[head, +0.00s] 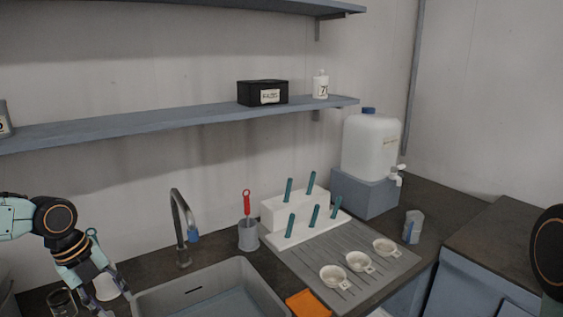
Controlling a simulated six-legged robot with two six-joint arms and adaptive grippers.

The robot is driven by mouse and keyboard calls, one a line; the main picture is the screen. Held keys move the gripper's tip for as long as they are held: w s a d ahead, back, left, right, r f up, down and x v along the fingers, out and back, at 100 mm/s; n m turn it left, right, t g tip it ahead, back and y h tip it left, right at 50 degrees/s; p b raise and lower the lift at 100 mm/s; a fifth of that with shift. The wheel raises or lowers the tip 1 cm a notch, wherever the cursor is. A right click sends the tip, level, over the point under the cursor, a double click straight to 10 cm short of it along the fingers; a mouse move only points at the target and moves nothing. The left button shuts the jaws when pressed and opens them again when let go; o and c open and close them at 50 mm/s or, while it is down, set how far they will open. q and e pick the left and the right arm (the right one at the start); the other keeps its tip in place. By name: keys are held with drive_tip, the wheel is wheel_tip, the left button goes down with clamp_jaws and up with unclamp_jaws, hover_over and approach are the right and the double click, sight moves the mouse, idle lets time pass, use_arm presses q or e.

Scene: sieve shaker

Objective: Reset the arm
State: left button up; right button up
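My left arm comes in from the left edge. My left gripper (97,287) points down at the lower left, by the counter left of the sink. A white cup-like vessel (107,288) shows right beside its fingers; I cannot tell whether they touch it or how far they are apart. Only a dark rounded part of my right arm (547,252) shows at the right edge. My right gripper is out of view.
A clear glass (62,301) stands near the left gripper. The grey sink (165,297) and curved tap (178,225) are to its right. Beyond are a grey holder (248,236), a white peg rack (275,213), several white dishes on a drainboard (315,260) and a water canister (370,148).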

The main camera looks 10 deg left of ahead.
use_arm(q)
drive_tip(key=s+d+f+n, duration=0.2)
drive_tip(key=d+f+n, duration=0.2)
drive_tip(key=d, duration=0.3)
drive_tip(key=s+d+f+n+g+h, duration=0.1)
drive_tip(key=s+d+f+n, duration=0.1)
drive_tip(key=d+f+n, duration=0.3)
drive_tip(key=s+d+f+n, duration=0.2)
drive_tip(key=s+d+n, duration=0.15)
drive_tip(key=d, duration=0.45)
drive_tip(key=s+d+f+n+g+y, duration=0.1)
drive_tip(key=s+d+f+n+y, duration=0.1)
drive_tip(key=s+f+n, duration=0.5)
drive_tip(key=s+d+f+n+y, duration=0.1)
drive_tip(key=s+n, duration=0.4)
drive_tip(key=s, duration=0.5)
wheel_tip(320, 180, down, 14)
drive_tip(key=b, duration=1.4)
drive_tip(key=shift+w, duration=0.35)
drive_tip(key=shift+s+r+m, duration=0.1)
drive_tip(key=shift+r+m, duration=0.1)
drive_tip(key=shift+m, duration=0.05)
